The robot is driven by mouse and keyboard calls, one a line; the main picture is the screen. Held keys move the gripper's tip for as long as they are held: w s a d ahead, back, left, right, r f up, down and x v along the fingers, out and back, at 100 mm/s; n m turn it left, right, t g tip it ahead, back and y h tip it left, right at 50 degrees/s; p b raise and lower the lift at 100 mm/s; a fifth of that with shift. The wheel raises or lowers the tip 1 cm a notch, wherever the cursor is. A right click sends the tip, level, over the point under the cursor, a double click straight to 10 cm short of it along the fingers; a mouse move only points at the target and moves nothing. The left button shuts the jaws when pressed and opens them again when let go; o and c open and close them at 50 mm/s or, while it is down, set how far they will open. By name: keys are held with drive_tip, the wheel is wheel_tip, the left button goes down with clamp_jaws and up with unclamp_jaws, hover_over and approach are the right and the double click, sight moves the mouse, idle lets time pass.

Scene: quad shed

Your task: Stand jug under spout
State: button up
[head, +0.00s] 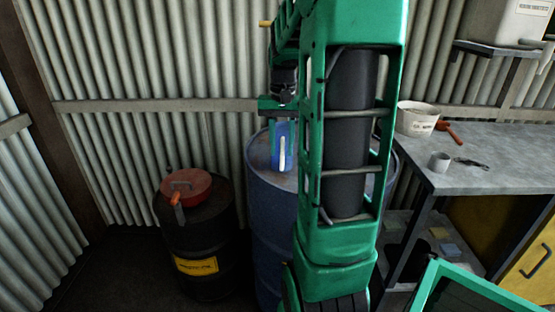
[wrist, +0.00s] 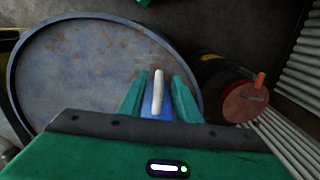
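The blue jug (head: 288,160) with a white handle is at the blue barrel's top in the head view. Its handle (wrist: 158,90) shows in the wrist view, with blue below it. My gripper (head: 281,150) points down at the jug. Its two green fingers (wrist: 160,97) stand on either side of the handle and blue part. Whether they press on the jug is unclear. The jug's base is hard to see, so I cannot tell whether it rests on the barrel. A white tank (head: 500,22) stands on a wall bracket at top right; no spout is clearly visible.
The blue barrel (head: 262,215) stands beside a black drum (head: 205,245) with a red funnel (head: 186,186). A grey workbench (head: 490,150) at right bears a white tub (head: 416,120), a grey cup (head: 440,160) and small tools. My arm hides the middle.

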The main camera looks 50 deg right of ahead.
wheel_tip(320, 180, up, 6)
drive_tip(key=r, duration=0.1)
drive_tip(key=s+a+f+n, duration=0.2)
drive_tip(key=s+a+f, duration=0.3)
drive_tip(key=s+a, duration=0.3)
drive_tip(key=s+a+f+n, duration=0.2)
drive_tip(key=s+a+f, duration=0.4)
drive_tip(key=s+a, duration=0.2)
drive_tip(key=shift+s+a, duration=0.25)
drive_tip(key=shift+s, duration=0.05)
drive_tip(key=shift+w+f, duration=0.3)
drive_tip(key=shift+w, duration=0.35)
